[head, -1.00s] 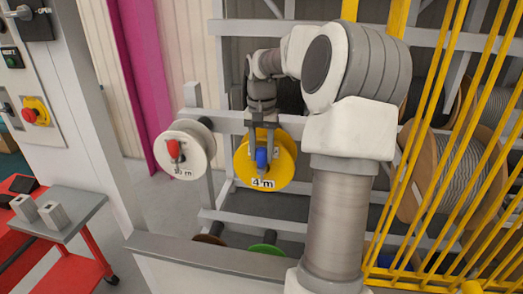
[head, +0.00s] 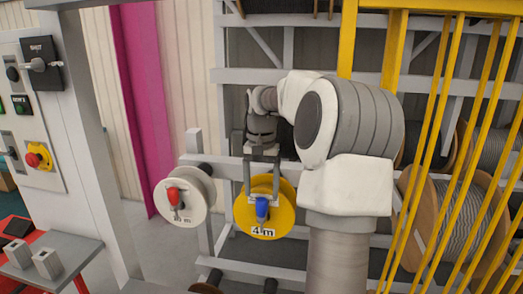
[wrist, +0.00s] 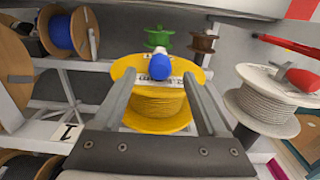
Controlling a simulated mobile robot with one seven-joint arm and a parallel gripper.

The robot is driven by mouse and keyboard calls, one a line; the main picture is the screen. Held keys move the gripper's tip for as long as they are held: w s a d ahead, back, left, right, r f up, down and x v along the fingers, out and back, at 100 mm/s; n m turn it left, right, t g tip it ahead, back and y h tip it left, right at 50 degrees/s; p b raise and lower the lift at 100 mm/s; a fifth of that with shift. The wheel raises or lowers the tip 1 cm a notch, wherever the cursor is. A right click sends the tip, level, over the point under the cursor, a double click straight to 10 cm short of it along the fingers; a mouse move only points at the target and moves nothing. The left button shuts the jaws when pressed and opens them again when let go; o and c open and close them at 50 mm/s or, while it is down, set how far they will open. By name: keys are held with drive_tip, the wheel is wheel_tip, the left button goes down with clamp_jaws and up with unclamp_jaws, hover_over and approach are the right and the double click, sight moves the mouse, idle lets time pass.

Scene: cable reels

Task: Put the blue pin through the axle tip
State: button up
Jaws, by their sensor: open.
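The yellow reel (head: 283,192), marked 4 m, hangs on the rack. The blue pin (head: 262,210) stands at the front of this reel, at the middle where the axle tip is. In the wrist view the blue pin (wrist: 159,69) shows as a rounded blue head above a pale part. Whether its shank passes through the axle tip is hidden. My gripper (head: 262,197) is above the pin, pointing down. Its fingers are open, one on each side of the pin with gaps between. They also show in the wrist view (wrist: 165,82), and nothing is held.
A white reel (head: 198,200) with a red pin (head: 173,198) hangs left of the yellow one. Yellow bars (head: 440,150) and a large wooden reel (head: 425,190) stand on the right. A grey-topped cart (head: 70,250) with metal blocks is at lower left.

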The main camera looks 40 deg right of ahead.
wheel_tip(320, 180, up, 14)
drive_tip(key=p, duration=0.3)
drive_tip(key=shift+f, duration=0.25)
